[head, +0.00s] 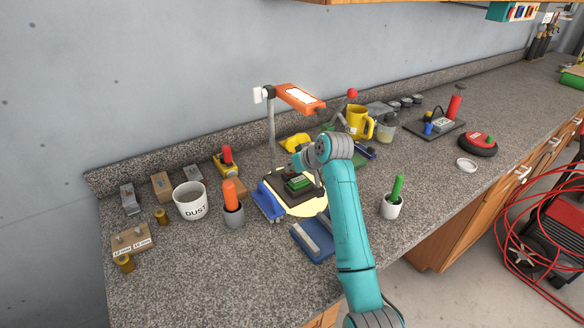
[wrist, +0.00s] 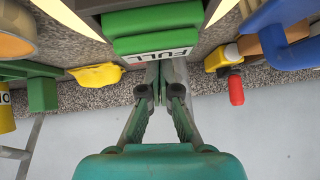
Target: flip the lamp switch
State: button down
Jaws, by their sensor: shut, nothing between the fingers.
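The lamp (head: 300,98) in the head view has an orange head with a bright panel on a grey post. It casts a pale pool of light on the counter. I cannot make out its switch in either view. My gripper (wrist: 161,84) is shut and empty in the wrist view, its tips close to a green block (wrist: 155,22) with an upside-down "FULL" label. I cannot tell whether they touch. In the head view the green block (head: 299,183) sits on a dark base in the light pool; my wrist is above it and hides my fingertips.
A blue item (head: 268,202), a grey cup with an orange handle (head: 233,213) and a DUST bucket (head: 191,202) stand left of the lit spot.

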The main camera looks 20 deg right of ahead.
jog(key=shift+d+f, duration=0.15)
jog(key=shift+w+d, duration=0.25)
jog(key=shift+d, duration=0.3)
jog(key=shift+r, duration=0.25)
